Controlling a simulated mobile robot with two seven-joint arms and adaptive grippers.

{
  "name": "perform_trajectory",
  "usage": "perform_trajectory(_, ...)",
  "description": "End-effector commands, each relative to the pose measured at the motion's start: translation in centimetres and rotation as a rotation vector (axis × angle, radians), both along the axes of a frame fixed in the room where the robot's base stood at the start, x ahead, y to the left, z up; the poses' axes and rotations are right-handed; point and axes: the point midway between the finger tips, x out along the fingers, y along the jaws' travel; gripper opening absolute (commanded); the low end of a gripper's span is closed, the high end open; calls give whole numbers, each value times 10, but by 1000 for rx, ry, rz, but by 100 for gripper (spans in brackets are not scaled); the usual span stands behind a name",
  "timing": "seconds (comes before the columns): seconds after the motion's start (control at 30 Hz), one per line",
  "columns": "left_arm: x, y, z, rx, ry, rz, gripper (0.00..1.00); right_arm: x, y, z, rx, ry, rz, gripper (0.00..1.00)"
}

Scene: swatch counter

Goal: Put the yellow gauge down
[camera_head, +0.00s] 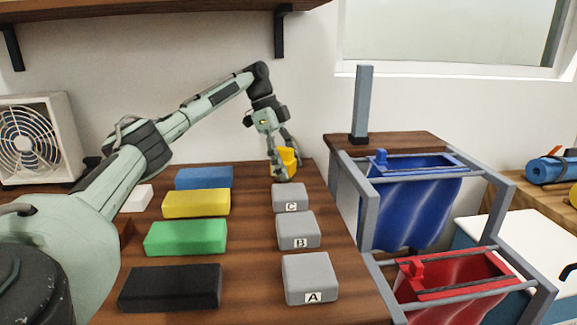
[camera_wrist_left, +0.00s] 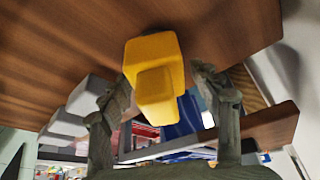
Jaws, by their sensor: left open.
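The yellow gauge (camera_head: 289,157) is a small block with a narrower knob, at the back of the wooden counter behind the grey block marked C. It also shows in the left wrist view (camera_wrist_left: 154,80), with its wide end against the wood. My left gripper (camera_head: 281,170) reaches down over it from behind. Its fingers are open on either side of the gauge, with gaps visible in the left wrist view (camera_wrist_left: 160,100). The fingers partly hide the gauge in the head view. My right gripper is not in view.
Grey blocks C (camera_head: 291,196), B (camera_head: 298,229) and A (camera_head: 309,278) line up in front. Blue (camera_head: 204,178), yellow (camera_head: 196,203), green (camera_head: 186,238) and black (camera_head: 170,287) blocks lie left. Blue (camera_head: 410,205) and red (camera_head: 455,285) bags hang in frames right of the counter.

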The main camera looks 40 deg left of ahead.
Motion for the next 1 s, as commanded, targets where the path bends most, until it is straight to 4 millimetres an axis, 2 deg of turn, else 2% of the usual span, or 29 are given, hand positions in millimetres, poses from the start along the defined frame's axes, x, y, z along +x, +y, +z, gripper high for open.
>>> perform_trajectory(0.17, -2, 10, 28, -3, -6, 3, 63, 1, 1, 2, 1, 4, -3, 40)
perform_trajectory(0.3, -6, 21, 58, -4, -6, 2, 63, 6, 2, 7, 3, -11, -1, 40)
perform_trajectory(0.53, -12, 37, 96, -3, -4, 2, 63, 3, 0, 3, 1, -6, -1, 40)
perform_trajectory(0.7, -14, 43, 109, -1, -2, 1, 63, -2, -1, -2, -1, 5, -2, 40)
perform_trajectory(1.0, -15, 44, 110, -1, -1, 0, 63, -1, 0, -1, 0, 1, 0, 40)
